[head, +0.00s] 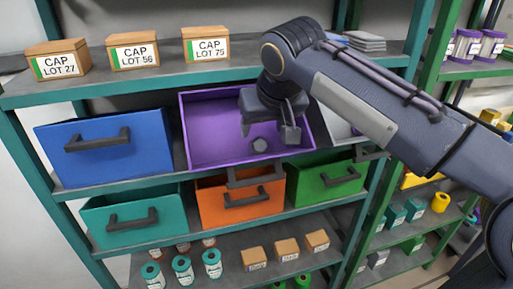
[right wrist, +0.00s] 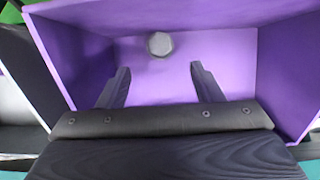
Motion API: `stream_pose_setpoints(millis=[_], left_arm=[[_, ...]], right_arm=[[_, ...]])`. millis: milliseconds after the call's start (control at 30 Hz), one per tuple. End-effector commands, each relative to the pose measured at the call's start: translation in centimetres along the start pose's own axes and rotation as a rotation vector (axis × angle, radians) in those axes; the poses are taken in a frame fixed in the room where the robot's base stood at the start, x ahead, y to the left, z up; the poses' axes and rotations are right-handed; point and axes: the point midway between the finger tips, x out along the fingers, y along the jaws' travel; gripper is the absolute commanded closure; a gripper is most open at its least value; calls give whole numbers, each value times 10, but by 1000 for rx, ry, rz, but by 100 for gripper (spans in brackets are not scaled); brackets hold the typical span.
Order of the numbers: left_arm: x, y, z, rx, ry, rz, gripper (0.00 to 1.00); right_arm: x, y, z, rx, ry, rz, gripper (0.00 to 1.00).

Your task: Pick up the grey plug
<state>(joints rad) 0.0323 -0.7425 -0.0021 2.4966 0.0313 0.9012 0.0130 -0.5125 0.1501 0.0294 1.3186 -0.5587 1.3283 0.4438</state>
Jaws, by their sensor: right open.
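The grey plug (head: 260,145) is a small hexagonal piece lying on the floor of the open purple drawer (head: 203,142). My right gripper (head: 268,134) is open and empty, with its fingers over the drawer. In the head view the plug shows between and just below the two fingers. In the right wrist view the plug (right wrist: 160,44) lies beyond the fingertips of my right gripper (right wrist: 158,75), roughly centred between them and apart from both. My left gripper is in neither view.
A closed blue drawer (head: 112,148) is left of the purple one. Teal, orange (head: 240,201) and green drawers (head: 327,178) sit below. The shelf above holds CAP boxes (head: 133,51). The purple drawer's walls surround my right fingers.

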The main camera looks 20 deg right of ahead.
Motion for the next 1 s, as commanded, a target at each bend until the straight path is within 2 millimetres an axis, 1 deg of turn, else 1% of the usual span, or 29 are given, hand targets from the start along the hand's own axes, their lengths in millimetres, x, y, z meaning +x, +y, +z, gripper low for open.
stream_pose_setpoints(millis=[33,167,367,500,600,767,800,833,1000], left_arm=[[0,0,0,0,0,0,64],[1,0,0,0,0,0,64],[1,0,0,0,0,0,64],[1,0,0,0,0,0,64],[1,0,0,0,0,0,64],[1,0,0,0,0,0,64],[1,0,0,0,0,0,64],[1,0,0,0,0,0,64],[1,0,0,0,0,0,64]], right_arm=[[6,0,0,0,-2,1,40],[21,0,2,1,-3,1,40],[49,-1,8,-1,-4,1,40],[66,-1,8,0,-3,1,40],[69,-1,7,1,-1,0,40],[69,-1,7,1,0,-1,40],[69,-1,7,1,0,-1,41],[69,-1,7,1,0,-1,45],[69,-1,7,0,0,-1,68]])
